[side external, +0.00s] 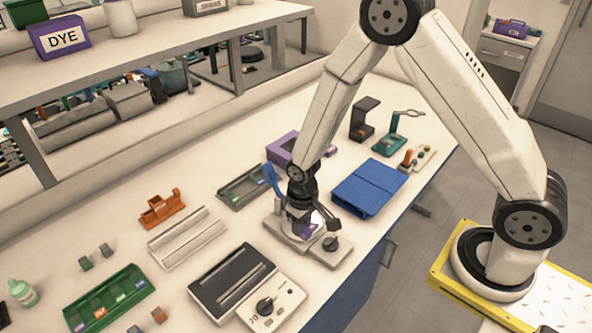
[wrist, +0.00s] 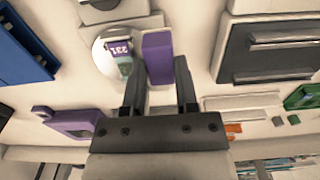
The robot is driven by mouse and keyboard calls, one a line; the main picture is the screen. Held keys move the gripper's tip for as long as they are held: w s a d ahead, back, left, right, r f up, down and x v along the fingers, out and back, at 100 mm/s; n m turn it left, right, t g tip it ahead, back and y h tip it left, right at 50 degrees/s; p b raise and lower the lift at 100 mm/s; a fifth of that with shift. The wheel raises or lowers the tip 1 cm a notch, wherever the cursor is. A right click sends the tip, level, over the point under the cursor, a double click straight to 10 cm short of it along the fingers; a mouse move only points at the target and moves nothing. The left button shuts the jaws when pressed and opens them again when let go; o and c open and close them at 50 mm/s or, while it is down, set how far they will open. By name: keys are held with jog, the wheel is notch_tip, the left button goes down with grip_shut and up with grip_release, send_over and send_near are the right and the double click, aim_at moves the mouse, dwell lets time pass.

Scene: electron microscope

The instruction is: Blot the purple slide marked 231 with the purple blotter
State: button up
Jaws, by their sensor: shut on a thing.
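The purple blotter (wrist: 158,59) is an upright block between the two fingers of my gripper (wrist: 159,75), which is shut on it. The purple slide marked 231 (wrist: 118,46) shows in the wrist view on a pale round stage (wrist: 103,60), just left of the blotter. A small gap seems to part them; contact cannot be told. In the side view my gripper (side external: 306,208) is low over the pale stage unit (side external: 335,256), with a bit of purple (side external: 308,229) beneath it. The slide cannot be picked out there.
A blue case (side external: 368,188) lies right of the unit and a dark-topped device (side external: 232,282) in front-left. A blue upright lever (side external: 271,178) is close to my gripper. A white rack (side external: 187,238) lies left.

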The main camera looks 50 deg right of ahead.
jog(key=w+d+r, duration=0.3)
jog(key=w+d, duration=0.1)
jog(key=d, duration=0.1)
jog(key=shift+w+d+r, duration=0.15)
jog(key=shift+w+d, duration=0.1)
jog(key=shift+w, duration=0.15)
jog(key=shift+f, duration=0.25)
jog(key=shift+f, duration=2.5)
jog(key=shift+f, duration=0.3)
jog(key=o, duration=0.9)
jog(key=shift+o, duration=0.2)
jog(key=shift+r, duration=0.2)
